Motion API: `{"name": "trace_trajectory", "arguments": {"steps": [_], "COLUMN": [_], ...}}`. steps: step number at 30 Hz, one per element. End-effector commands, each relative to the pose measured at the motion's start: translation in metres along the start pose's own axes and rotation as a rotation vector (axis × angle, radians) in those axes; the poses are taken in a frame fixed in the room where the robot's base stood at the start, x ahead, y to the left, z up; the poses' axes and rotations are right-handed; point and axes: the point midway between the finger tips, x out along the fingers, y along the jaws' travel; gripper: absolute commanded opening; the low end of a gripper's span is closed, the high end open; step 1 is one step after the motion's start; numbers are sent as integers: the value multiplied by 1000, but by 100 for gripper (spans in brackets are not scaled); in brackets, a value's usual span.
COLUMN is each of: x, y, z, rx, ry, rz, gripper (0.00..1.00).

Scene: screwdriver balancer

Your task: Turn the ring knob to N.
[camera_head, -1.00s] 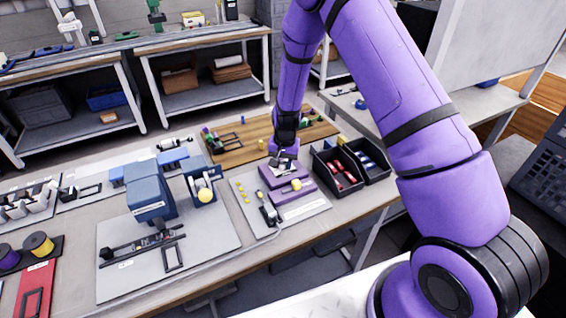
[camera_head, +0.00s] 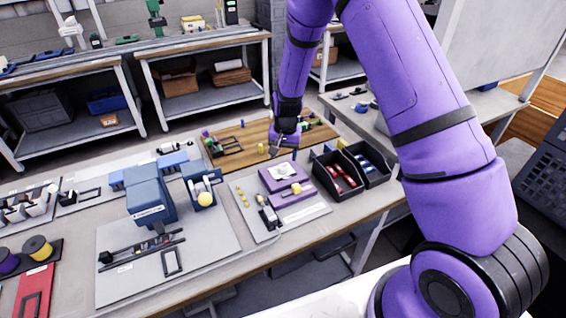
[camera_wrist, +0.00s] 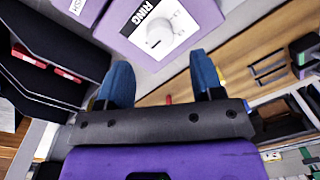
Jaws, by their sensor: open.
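The ring knob (camera_wrist: 158,36) is a small round white knob on a white dial plate marked RING, on top of a purple box (camera_wrist: 205,12). In the head view the dial plate (camera_head: 284,171) shows uncovered on the purple box. The plate's small marks and the knob's setting are too small to read. My gripper (camera_wrist: 160,62) is open, its two blue fingers apart with nothing between them. It is off the knob, above and beyond the box's far side in the head view (camera_head: 277,150).
Black bins (camera_head: 340,171) with red and blue parts stand right of the purple box. A wooden board (camera_head: 232,155) with tools lies behind it. A blue machine (camera_head: 150,190) stands to the left. Yellow pieces lie on the grey mat beside the box.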

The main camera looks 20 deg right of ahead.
Motion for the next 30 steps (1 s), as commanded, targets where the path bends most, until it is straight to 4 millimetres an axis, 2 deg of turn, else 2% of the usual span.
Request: {"name": "trace_trajectory", "arguments": {"steps": [3,9,26,30], "x": [-22,-44,-49,-66], "y": [0,0,0,2], "z": [0,0,0,2], "rx": [0,-1,0,-10], "ry": [2,1,0,9], "rz": [-2,-1,-1,-11], "gripper": [61,61,61,61]}}
